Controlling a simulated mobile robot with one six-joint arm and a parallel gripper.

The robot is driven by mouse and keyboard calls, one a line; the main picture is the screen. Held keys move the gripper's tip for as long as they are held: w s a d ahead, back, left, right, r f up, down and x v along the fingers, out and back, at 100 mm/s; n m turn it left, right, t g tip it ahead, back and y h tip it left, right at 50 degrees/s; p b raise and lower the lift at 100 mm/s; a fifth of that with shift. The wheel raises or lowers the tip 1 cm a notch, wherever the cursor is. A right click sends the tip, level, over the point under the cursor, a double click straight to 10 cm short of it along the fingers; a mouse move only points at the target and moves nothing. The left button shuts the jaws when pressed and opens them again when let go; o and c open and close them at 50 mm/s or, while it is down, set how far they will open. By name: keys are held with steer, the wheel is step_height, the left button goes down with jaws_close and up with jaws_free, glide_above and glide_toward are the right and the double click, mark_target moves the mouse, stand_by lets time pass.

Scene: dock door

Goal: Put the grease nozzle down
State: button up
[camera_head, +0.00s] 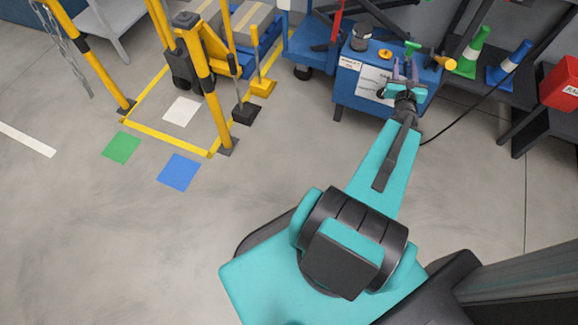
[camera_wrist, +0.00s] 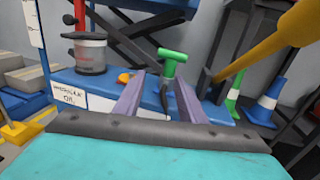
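A green T-shaped handle with a dark lower part, apparently the grease nozzle (camera_head: 412,46), stands upright at the blue cabinet (camera_head: 347,88). In the wrist view the green handle (camera_wrist: 173,57) shows just beyond and between my fingertips. My gripper (camera_head: 405,68) is over the cabinet's right part. Its two purple fingers (camera_wrist: 160,77) are spread, with a visible gap on each side of the handle and no clear contact.
A clear pot with a dark lid (camera_wrist: 90,53) and an orange knob (camera_wrist: 125,77) sit on the cabinet. A yellow bar (camera_wrist: 262,46) crosses close at right. Green (camera_head: 474,50) and blue (camera_head: 508,63) cones stand on a dark shelf. A black hose (camera_head: 462,118) runs right. The floor left is open.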

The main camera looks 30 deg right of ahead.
steer(key=w+a+f+n+t+y, duration=0.1)
steer(key=w+a+f+n+y, duration=0.3)
steer(key=a, duration=0.3)
steer(key=w+a+f+n+y, duration=0.1)
steer(key=w+a+n+y, duration=0.1)
steer(key=w+a+n, duration=0.3)
steer(key=w+a+f+n+t+y, duration=0.1)
steer(key=w+a+f+n+y, duration=0.2)
steer(key=w+a, duration=0.35)
steer(key=a+f+n+g+y, duration=0.2)
steer(key=a+f+n+y, duration=0.3)
steer(key=a, duration=0.8)
steer(key=a+f+n+g+y, duration=0.3)
steer(key=a+f+n, duration=0.3)
steer(key=a, duration=0.6)
steer(key=s+a+f+n+g+y, duration=0.1)
steer(key=s+a+f+n+g, duration=0.35)
steer(key=a, duration=0.35)
steer(key=s+a+f+n+g+y, duration=0.1)
steer(key=s+a+f+n+g, duration=0.2)
steer(key=s+a+f+n, duration=0.4)
steer(key=s+f+n+g+h, duration=0.2)
steer(key=s+n, duration=0.3)
steer(key=s, duration=0.3)
steer(key=s+f+n+g+h, duration=0.3)
steer(key=s+n+g+h, duration=0.1)
steer(key=s, duration=0.4)
steer(key=shift+s+a+f+n+g+h, duration=0.15)
steer(key=shift+a+n+g+h, duration=0.25)
steer(key=shift+g, duration=0.35)
